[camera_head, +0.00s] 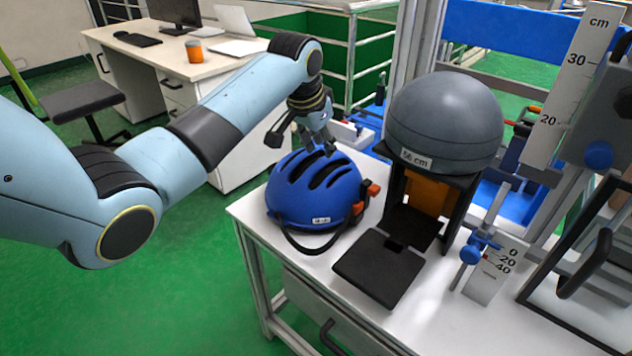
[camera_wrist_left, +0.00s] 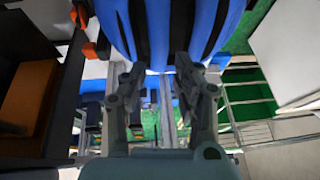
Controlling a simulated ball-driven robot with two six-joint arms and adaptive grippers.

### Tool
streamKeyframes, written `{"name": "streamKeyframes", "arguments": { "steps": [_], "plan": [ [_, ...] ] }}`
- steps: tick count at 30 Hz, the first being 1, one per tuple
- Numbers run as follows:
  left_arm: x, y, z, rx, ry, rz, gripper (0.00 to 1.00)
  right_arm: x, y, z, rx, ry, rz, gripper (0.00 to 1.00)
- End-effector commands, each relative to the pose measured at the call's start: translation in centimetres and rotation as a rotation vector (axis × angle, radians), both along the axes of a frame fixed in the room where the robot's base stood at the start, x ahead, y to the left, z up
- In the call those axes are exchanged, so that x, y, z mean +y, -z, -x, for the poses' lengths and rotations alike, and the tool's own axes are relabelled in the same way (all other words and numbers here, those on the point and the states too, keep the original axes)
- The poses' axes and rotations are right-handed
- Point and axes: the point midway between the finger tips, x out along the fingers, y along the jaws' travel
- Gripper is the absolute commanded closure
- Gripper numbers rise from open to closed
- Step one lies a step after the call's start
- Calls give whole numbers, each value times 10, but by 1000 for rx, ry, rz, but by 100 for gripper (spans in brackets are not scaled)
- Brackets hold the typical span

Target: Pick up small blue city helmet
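The small blue city helmet (camera_head: 318,192) sits upright on the white table, with dark vents, a small white label, orange-red parts at its right side and a black strap hanging at its front. In the left wrist view the blue helmet (camera_wrist_left: 208,20) fills the top middle. My left gripper (camera_head: 320,146) is just above the helmet's back top edge. In the left wrist view the fingers of my left gripper (camera_wrist_left: 158,72) are apart, with nothing held between them. Their tips overlap the helmet's edge; I cannot tell whether they touch it. My right gripper is not in view.
A grey dome (camera_head: 445,118) on a black stand with a dark flat plate (camera_head: 380,268) is close to the helmet's right. A cm scale (camera_head: 568,75) and blue-and-metal frame parts stand farther right. The white table (camera_head: 300,262) ends just left of the helmet. A desk (camera_head: 135,55) stands behind.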

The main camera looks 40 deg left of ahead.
Motion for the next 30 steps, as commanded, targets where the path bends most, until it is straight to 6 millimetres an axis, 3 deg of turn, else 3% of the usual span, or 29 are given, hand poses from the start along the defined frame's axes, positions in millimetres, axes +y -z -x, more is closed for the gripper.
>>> {"name": "streamKeyframes", "arguments": {
  "steps": [7, 16, 24, 30],
  "plan": [
    [0, 38, -12, 3, -1, 1, 70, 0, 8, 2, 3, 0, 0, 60],
    [1, 44, -15, 2, 0, 0, 70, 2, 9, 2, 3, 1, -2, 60],
    [1, 44, -15, 2, 0, 0, 100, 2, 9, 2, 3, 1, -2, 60],
    [1, 44, -15, 2, 0, 0, 100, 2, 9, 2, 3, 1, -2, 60]
  ]
}}
